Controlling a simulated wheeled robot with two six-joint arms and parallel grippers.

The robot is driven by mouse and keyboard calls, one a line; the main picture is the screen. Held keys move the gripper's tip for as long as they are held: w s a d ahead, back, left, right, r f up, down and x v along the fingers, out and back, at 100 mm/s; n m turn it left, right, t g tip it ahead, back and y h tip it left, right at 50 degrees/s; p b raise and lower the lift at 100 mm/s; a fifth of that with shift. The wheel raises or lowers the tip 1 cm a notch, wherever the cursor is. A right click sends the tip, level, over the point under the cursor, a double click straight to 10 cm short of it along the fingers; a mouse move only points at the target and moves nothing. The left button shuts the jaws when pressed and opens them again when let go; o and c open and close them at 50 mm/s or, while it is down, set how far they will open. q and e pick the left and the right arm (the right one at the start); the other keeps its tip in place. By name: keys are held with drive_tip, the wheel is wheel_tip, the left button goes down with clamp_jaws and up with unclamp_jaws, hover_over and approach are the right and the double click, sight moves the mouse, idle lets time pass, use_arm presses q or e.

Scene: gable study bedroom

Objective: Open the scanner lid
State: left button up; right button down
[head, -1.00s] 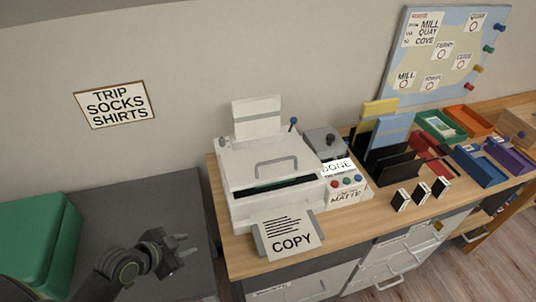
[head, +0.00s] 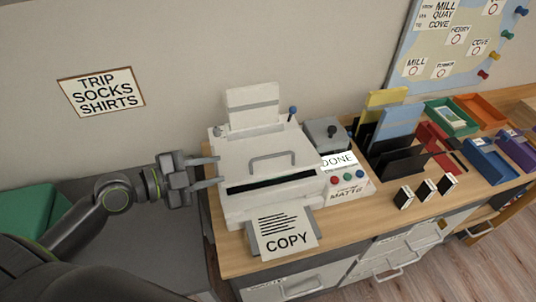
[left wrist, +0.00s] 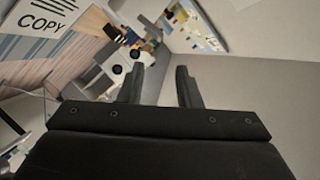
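The white scanner (head: 245,201) stands on the wooden desk, its lid (head: 240,152) lying flat and looking closed. A grey bar handle (head: 273,158) is on the lid. A dark slot runs along the front, and a COPY sheet (head: 286,230) sticks out below it. My left gripper (head: 220,169) is at the lid's left edge, its two fingers apart and pointing right, with nothing seen between them. Whether it touches the scanner is unclear. In the left wrist view the open fingers (left wrist: 160,80) also show empty. My right gripper is out of view.
A control panel with coloured buttons (head: 348,180) and a DONE sign adjoins the scanner's right. Black file holders (head: 395,162), small black-and-white boxes (head: 424,190) and coloured trays (head: 487,160) stand further right. A green box (head: 25,212) is at the left.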

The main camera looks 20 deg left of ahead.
sight(266, 157)
use_arm(q)
drive_tip(key=p+x, duration=0.4)
drive_tip(key=x, duration=1)
drive_tip(key=shift+w, duration=0.1)
drive_tip(key=shift+w+d+f, duration=0.2)
drive_tip(key=shift+w+d, duration=0.1)
drive_tip(key=shift+w, duration=0.1)
drive_tip(key=shift+c, duration=0.4)
clamp_jaws()
